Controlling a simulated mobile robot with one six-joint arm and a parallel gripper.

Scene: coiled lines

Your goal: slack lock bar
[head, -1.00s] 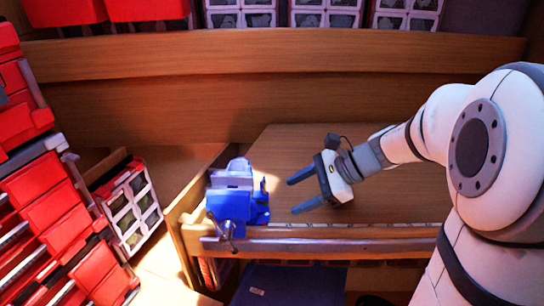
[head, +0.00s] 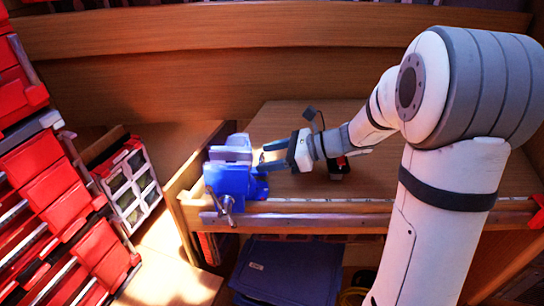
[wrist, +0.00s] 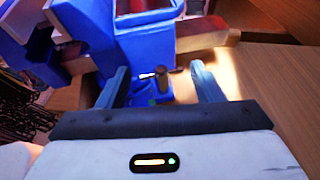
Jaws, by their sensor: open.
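The blue vise (head: 230,180) is mounted at the left front corner of the wooden bench; it also fills the upper left of the wrist view (wrist: 150,45). A small metal lock bar (wrist: 148,75) sticks out low on the vise's base in the wrist view; I cannot make it out in the head view. My gripper (head: 263,157) is open, just right of the vise, pointing left at it. In the wrist view the lock bar lies between and beyond the two blue fingers (wrist: 161,78), apart from both.
The vise's front handle (head: 227,208) hangs over the bench edge. Red drawers (head: 40,200) stand at the left, and a blue bin (head: 290,270) is under the bench. Dark chains (wrist: 25,110) hang at the wrist view's left.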

